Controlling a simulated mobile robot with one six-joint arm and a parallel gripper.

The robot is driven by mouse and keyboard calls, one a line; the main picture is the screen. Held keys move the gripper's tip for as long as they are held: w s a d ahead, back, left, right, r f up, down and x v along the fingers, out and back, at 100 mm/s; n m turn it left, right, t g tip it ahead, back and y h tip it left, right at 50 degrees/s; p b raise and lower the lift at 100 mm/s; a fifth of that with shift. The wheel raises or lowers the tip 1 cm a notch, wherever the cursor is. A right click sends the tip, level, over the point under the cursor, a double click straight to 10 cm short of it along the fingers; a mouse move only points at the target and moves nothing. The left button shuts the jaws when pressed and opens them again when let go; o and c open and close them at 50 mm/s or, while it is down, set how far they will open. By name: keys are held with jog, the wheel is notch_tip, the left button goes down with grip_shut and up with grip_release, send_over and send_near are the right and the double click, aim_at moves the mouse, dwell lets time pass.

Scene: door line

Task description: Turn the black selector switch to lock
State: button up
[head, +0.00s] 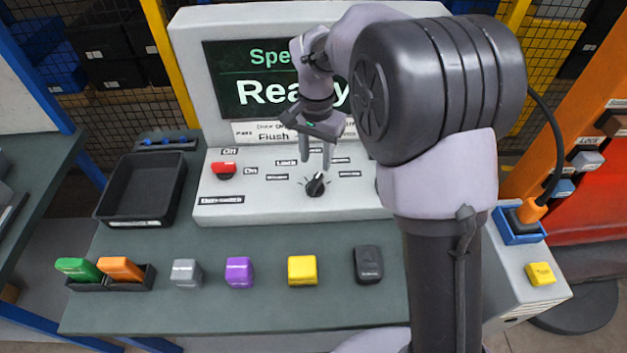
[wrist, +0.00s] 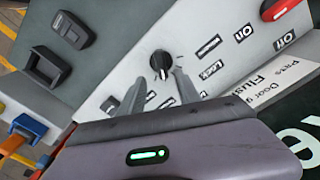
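The black selector switch (head: 316,184) is a round knob with a raised grip on the sloped white panel. Its grip points up and slightly right in the head view. Small labels fan around it, with the "Lock" label (head: 286,162) at its upper left. My gripper (head: 316,164) is open, fingers pointing down just above the knob. In the wrist view the black knob (wrist: 160,62) shows between and just beyond the fingertips, and the "Lock" label (wrist: 211,69) lies to its right. I cannot tell whether a finger touches the knob.
A red switch (head: 223,170) with Off and On labels is at the panel's left. A screen (head: 270,85) reading "Ready" stands behind. A black tray (head: 140,190) is at the left. Yellow, purple and grey blocks and a black device (head: 368,264) sit along the front.

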aim_at(315, 180)
notch_tip(315, 180, down, 8)
jog(key=b, duration=0.2)
jog(key=shift+w+f+b, duration=0.1)
jog(key=shift+f+b, duration=0.1)
jog(key=shift+b, duration=0.15)
grip_shut()
